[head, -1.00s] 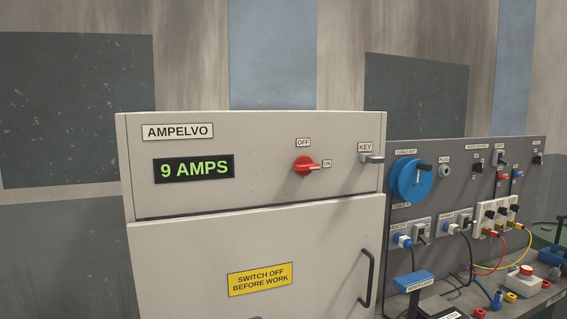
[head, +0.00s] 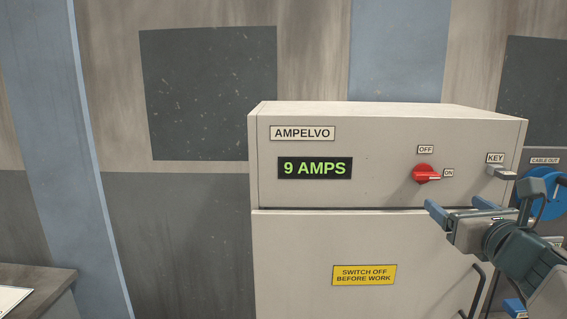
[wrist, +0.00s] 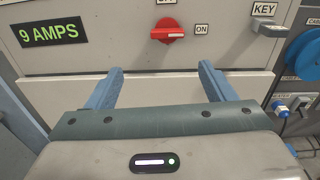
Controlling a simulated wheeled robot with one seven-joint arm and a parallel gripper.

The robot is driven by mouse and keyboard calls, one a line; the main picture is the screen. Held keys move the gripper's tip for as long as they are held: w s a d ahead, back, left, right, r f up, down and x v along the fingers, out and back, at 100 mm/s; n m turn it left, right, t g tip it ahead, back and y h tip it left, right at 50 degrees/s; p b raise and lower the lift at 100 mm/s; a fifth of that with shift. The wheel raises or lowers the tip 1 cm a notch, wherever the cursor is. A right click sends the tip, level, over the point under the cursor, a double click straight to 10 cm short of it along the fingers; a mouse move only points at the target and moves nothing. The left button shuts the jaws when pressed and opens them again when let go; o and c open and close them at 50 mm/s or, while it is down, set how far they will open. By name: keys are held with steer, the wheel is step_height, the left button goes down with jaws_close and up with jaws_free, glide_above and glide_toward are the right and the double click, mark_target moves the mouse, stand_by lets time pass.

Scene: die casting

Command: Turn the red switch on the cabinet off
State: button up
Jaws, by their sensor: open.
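The red switch (head: 425,174) is on the upper front of the beige cabinet (head: 300,225). Its pale pointer faces right, toward the ON label (head: 448,173); the OFF label (head: 426,150) is above it. The switch (wrist: 167,31) also shows in the wrist view, ahead of and above the finger gap. The cabinet display (head: 315,168) reads 9 AMPS. My gripper (wrist: 161,69) is open and empty, its blue fingers spread in front of the cabinet. In the head view it is at the lower right, below the switch and apart from it.
A KEY switch (head: 498,170) sticks out to the right of the red switch. A door handle (head: 474,288) is on the lower cabinet. A panel with a blue cable reel (head: 543,190) stands at the right. A yellow sign (head: 364,275) reads SWITCH OFF BEFORE WORK.

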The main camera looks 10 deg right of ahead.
mark_target(429, 177)
steer(key=shift+m, duration=0.4)
steer(key=p+x, duration=0.1)
steer(key=x, duration=0.3)
steer(key=p+x, duration=0.1)
steer(key=x, duration=0.4)
steer(key=d+p+x, duration=0.1)
steer(key=x, duration=0.3)
steer(key=shift+w+d+r, duration=0.15)
steer(key=shift+r, duration=0.25)
steer(key=shift+h, duration=0.3)
steer(key=c, duration=1)
